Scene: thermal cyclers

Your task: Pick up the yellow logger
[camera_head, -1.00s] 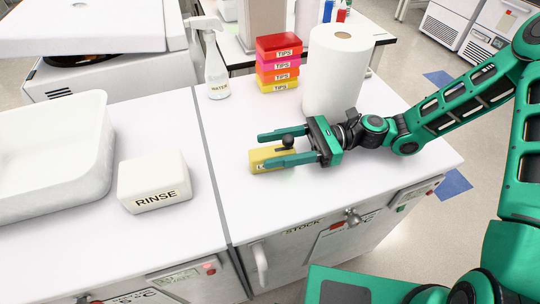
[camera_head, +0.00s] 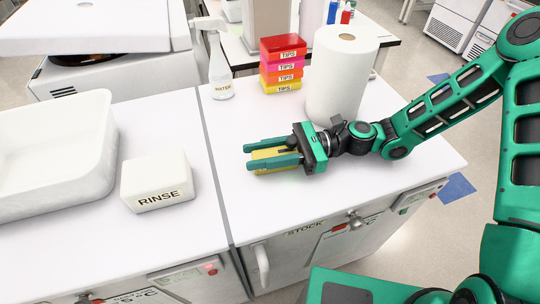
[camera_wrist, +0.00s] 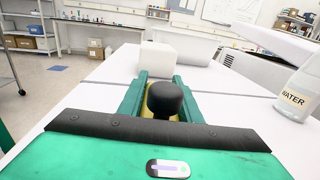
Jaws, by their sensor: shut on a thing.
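The yellow logger (camera_head: 268,154) is a small yellow block lying on the white bench top near the front right cabinet. My gripper (camera_head: 259,157) is green and is shut on it, one finger on each side. The fingers hide much of the logger in the head view. In the wrist view my gripper (camera_wrist: 162,97) has its fingers on either side of a black round knob (camera_wrist: 165,98), with a little of the yellow logger (camera_wrist: 174,117) showing under it. I cannot tell any gap between logger and bench.
A white RINSE box (camera_head: 157,182) and a white tub (camera_head: 60,205) stand to the left. A WATER spray bottle (camera_head: 220,75), stacked TIPS boxes (camera_head: 283,68) and a paper towel roll (camera_head: 342,80) stand behind. The bench front is clear.

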